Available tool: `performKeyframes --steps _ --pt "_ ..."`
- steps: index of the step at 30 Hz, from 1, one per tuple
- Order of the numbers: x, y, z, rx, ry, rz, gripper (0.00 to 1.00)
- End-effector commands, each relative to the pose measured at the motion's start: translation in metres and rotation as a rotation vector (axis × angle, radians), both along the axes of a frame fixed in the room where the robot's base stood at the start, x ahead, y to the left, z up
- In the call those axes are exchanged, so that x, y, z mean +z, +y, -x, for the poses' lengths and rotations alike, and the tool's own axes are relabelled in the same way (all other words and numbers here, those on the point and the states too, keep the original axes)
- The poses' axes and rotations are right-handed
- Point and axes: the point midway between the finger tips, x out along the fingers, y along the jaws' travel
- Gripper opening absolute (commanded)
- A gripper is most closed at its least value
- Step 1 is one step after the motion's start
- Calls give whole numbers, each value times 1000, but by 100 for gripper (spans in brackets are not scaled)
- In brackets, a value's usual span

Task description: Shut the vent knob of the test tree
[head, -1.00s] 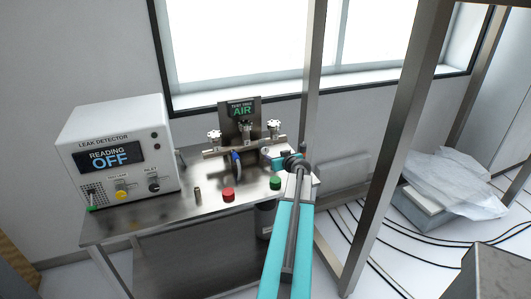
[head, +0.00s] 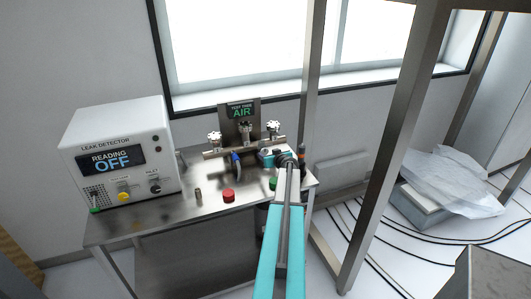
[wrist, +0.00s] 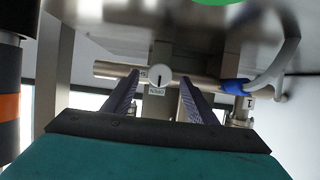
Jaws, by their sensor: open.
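The test tree is a metal manifold (head: 222,151) on the bench, with several white-topped knobs and a panel reading AIR (head: 241,111). In the head view my gripper (head: 264,157) is at the right part of the manifold, and its arm hides part of that end. In the wrist view a round white knob (wrist: 159,77) with a dark line across its face shows between my gripper's two fingers (wrist: 161,100). The fingers are apart on either side of it, with no clear contact. A small label (wrist: 157,91) by the knob is too small to read.
A leak detector (head: 118,150) reading OFF stands on the left of the bench. A red button (head: 229,195) and a partly hidden green button (head: 273,184) sit in front. A blue-ended hose (wrist: 235,87) is beside the tree. A dark cylinder with an orange band (wrist: 8,108) is close by.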

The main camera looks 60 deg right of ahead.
Motion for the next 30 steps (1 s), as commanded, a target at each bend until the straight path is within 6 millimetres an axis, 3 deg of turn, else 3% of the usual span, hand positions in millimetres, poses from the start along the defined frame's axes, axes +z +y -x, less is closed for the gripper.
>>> performKeyframes --steps 10,25,30 --pt "-9 -15 -21 2 0 -1 52" --pt "-13 -17 -26 2 0 -1 52" --pt "-13 -17 -27 2 0 0 25"
